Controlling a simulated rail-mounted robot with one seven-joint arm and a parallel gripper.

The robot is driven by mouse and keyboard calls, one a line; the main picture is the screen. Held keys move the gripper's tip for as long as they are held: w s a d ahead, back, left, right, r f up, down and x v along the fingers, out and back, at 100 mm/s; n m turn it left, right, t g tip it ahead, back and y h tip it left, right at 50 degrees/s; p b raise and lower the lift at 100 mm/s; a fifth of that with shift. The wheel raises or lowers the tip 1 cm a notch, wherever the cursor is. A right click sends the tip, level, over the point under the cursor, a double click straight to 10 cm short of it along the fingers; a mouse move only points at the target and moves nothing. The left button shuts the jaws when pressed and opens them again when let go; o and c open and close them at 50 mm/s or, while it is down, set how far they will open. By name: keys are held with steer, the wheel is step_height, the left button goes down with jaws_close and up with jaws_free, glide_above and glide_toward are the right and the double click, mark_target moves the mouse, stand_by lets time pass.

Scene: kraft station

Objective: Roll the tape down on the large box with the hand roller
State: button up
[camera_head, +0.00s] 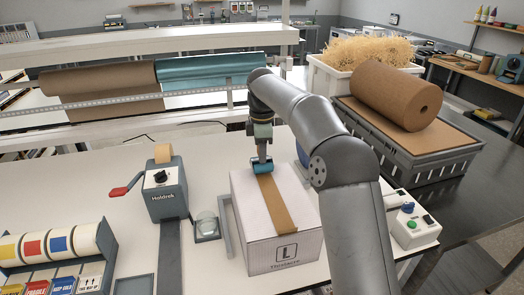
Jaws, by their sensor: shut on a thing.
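The large box (284,256) is white, marked "L", and stands closed on the table in the middle of the view. A strip of brown tape (276,205) runs along its top and over the front edge. My gripper (263,158) points down above the far end of the box top. It is shut on the hand roller (262,168), whose blue part is at the far end of the tape. I cannot tell whether the roller presses on the tape. The roller's handle is mostly hidden by my gripper.
A tape dispenser (167,188) with a red lever stands left of the box. A label rack (60,262) is at the front left. A control box with buttons (415,232) is at the right. A brown paper roll (396,96) lies on a grey crate behind it.

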steer(key=shift+f, duration=0.55)
stand_by(0.4)
steer(key=shift+b, duration=0.3)
steer(key=shift+s+d+f+b, duration=0.15)
steer(key=shift+s+d+b, duration=0.05)
steer(key=shift+s+b, duration=0.55)
steer(key=shift+s+d+r+b, duration=0.15)
steer(key=shift+s+d+b, duration=0.1)
steer(key=shift+s+b, duration=0.45)
steer(key=shift+s+d+r+b, duration=0.1)
steer(key=shift+s+d+b, duration=0.15)
steer(key=shift+s+b, duration=0.45)
steer(key=shift+s+d+f+b, duration=0.1)
steer(key=shift+s+d+b, duration=0.05)
steer(key=shift+s+b, duration=0.25)
steer(key=shift+s+d+f+b, duration=0.1)
steer(key=shift+s+b, duration=0.2)
steer(key=shift+s, duration=0.1)
steer(key=shift+s+d+r+b, duration=0.1)
steer(key=shift+s+d+b, duration=0.15)
steer(key=shift+s+b, duration=0.4)
steer(key=shift+s+d+b, duration=0.2)
steer(key=shift+s+b, duration=0.1)
steer(key=shift+s, duration=0.5)
steer(key=shift+s, duration=0.15)
